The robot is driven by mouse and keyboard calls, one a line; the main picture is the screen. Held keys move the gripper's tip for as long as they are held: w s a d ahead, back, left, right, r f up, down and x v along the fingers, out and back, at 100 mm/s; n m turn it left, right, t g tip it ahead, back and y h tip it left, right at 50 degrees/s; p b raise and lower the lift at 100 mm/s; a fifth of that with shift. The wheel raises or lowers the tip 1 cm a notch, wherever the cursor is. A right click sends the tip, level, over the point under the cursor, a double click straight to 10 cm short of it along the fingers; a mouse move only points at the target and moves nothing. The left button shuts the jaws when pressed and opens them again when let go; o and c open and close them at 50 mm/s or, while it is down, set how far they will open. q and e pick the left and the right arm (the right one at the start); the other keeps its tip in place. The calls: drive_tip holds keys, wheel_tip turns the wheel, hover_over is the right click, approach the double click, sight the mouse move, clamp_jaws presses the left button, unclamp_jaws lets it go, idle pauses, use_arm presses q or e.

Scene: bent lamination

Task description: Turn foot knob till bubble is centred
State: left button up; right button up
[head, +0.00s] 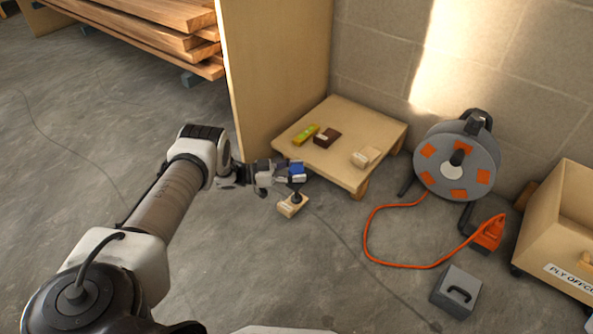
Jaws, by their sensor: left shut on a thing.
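A low wooden platform (345,120) stands on the concrete floor against a plywood panel. A yellow-green spirit level (305,134) lies on it near its left edge; its bubble is too small to read. At the platform's near left corner is a blue knob (297,169) above a dark foot (297,195), which stands on a small pale wooden block (293,206). My left gripper (290,175) reaches in from the left and is shut on the blue knob; its fingers are small and partly hide the contact. My right gripper is not in view.
A dark brown block (327,138) and a pale block (366,157) lie on the platform. A cable reel (457,160) with an orange cord, a grey case (456,291) and a plywood bin (560,225) stand at right. Stacked boards (160,30) are at upper left. Floor at left is clear.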

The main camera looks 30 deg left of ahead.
use_arm(q)
drive_tip(key=shift+s+f, duration=0.1)
drive_tip(key=shift+f, duration=0.1)
drive_tip(key=o, duration=1.2)
drive_tip(key=shift+f, duration=0.1)
drive_tip(key=shift+s+a, duration=0.2)
drive_tip(key=shift+a, duration=0.1)
drive_tip(key=v, duration=1.1)
drive_tip(key=shift+a, duration=0.1)
